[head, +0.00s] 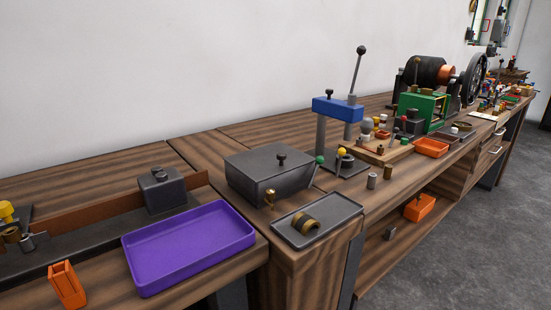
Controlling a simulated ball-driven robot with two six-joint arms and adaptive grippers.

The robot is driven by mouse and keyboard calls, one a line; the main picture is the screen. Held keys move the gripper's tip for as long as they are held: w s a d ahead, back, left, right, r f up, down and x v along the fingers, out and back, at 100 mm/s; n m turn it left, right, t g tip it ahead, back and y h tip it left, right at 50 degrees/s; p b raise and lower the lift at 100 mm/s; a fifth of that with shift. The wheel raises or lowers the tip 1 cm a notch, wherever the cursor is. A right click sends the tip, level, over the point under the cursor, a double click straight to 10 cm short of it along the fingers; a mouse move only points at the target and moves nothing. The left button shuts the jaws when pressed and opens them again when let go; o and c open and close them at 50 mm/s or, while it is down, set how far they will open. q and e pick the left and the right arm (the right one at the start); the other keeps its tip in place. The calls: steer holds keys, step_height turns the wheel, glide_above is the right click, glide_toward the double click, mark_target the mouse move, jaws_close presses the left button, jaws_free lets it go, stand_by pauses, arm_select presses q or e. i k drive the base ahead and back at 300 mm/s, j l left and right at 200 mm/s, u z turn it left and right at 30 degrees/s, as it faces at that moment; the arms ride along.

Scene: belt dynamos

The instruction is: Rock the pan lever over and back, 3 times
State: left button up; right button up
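Neither of my grippers shows in the head view. Several levers stand on the bench, and I cannot tell for certain which one is the pan lever. A thin lever with a green ball (320,160) leans at the right end of a dark grey lidded box (270,172). A small brass knob (270,196) stands at the box's front. A tall lever with a black ball (356,72) rises from a blue-topped press (337,109), tilted slightly right. A yellow ball (341,152) sits at the press's base.
A purple tray (190,248) lies empty at the front. A dark tray (340,212) holds brass rings (306,224). An orange holder (66,285) stands at the near left. Green machinery (422,110) and an orange tray (431,148) are farther right. Open floor (470,235) lies beside the bench.

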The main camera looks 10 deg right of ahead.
mark_target(319, 160)
steer(key=l+u, duration=0.25)
steer(key=u, duration=0.2)
steer(key=l+u, duration=0.3)
steer(key=u, duration=0.15)
steer(key=l+u, duration=0.6)
steer(key=u, duration=0.3)
